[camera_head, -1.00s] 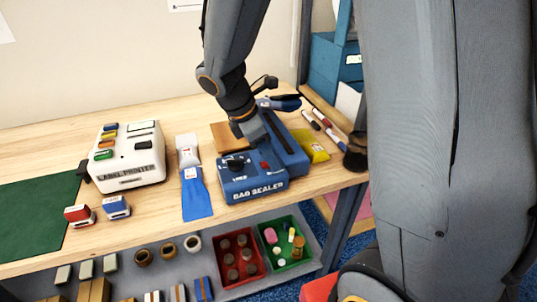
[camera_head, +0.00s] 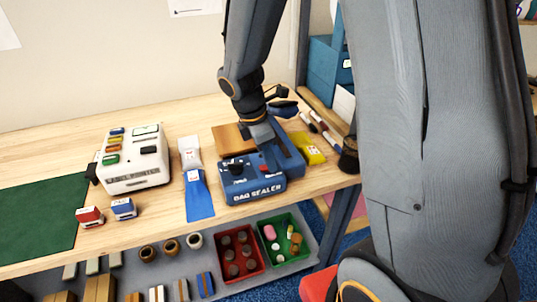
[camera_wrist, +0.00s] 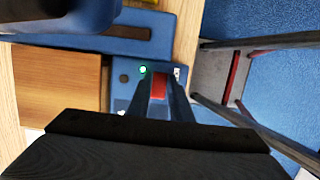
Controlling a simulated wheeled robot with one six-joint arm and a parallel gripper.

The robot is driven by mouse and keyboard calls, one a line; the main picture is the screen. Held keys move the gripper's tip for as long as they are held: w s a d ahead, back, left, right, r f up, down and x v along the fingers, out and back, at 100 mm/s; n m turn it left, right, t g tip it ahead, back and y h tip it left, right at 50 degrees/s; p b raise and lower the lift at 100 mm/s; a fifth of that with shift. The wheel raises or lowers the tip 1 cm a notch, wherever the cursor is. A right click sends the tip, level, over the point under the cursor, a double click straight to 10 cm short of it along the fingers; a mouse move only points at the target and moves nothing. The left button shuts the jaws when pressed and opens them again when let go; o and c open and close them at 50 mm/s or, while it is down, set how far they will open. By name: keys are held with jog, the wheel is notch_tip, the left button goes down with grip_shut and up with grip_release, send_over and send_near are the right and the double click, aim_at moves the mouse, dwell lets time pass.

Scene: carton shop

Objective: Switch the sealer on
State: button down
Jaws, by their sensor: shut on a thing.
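The blue bag sealer (camera_head: 257,190) stands on the wooden bench near its front edge. A black knob (camera_head: 236,167) and a red switch (camera_head: 265,169) are on its top. In the wrist view the red switch (camera_wrist: 159,87) lies between my fingers, and a small green light (camera_wrist: 143,69) glows beside it. My gripper (camera_wrist: 160,84) is shut on the red switch. In the head view my gripper (camera_head: 265,150) reaches down over the sealer, and its fingertips are hard to make out.
The white label printer (camera_head: 132,170), two stamps (camera_head: 124,208) and blue-and-white bags (camera_head: 197,190) are left of the sealer. A yellow packet (camera_head: 308,147) and several markers lie to its right. Red (camera_head: 259,269) and green (camera_head: 306,253) bins sit on the shelf below.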

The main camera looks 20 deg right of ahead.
aim_at(263, 168)
jog(key=c, duration=1.6)
grip_release()
jog(key=b+v, duration=0.1)
jog(key=v, duration=0.5)
jog(key=shift+r, duration=0.3)
jog(key=shift+a+r, duration=0.2)
jog(key=shift+r, duration=0.35)
jog(key=shift+s, duration=0.1)
